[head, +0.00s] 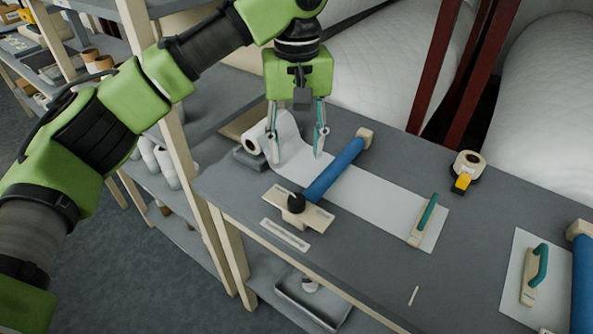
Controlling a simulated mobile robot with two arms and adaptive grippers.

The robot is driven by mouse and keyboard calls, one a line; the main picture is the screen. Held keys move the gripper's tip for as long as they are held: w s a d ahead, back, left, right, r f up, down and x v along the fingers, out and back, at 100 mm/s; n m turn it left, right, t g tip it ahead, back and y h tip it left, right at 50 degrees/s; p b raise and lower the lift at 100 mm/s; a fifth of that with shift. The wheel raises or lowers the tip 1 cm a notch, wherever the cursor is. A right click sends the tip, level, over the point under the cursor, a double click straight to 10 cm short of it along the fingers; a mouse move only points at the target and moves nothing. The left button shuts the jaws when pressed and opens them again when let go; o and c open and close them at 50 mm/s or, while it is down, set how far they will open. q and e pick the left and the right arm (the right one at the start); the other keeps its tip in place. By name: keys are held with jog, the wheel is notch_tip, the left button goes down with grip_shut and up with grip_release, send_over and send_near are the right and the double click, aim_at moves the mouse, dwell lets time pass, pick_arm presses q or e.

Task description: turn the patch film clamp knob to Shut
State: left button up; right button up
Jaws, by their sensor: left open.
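The patch film clamp is a blue bar (335,168) lying across a white film sheet (385,195) on the grey bench. Its black knob (296,201) sits at the near end on a beige plate (318,216); the plate's markings are too small to read. My left gripper (296,144) is open and points down above the film, behind the knob and left of the blue bar. Nothing is between its fingers. The film comes off a white roll (252,144) at the left. My right gripper is not in view.
A teal-handled smoother (424,219) lies on the film's right end. A tape roll with a yellow dispenser (464,176) stands at the back right. Another teal-handled tool (535,275) lies at the right. A wooden shelf post (180,140) rises at the left. Bare bench (440,275) lies in front.

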pick_arm(q)
send_over(296, 199)
notch_tip(296, 199, down, 7)
jog(key=shift+r+p, duration=0.1)
jog(key=shift+p, duration=0.35)
notch_tip(296, 199, down, 5)
jog(key=shift+p, duration=0.3)
jog(key=shift+f, duration=0.25)
jog(key=shift+w+f, duration=0.1)
jog(key=shift+f, duration=0.15)
jog(key=shift+c, duration=0.4)
jog(key=c, duration=1)
jog(key=shift+r, duration=0.1)
jog(key=shift+c, duration=0.2)
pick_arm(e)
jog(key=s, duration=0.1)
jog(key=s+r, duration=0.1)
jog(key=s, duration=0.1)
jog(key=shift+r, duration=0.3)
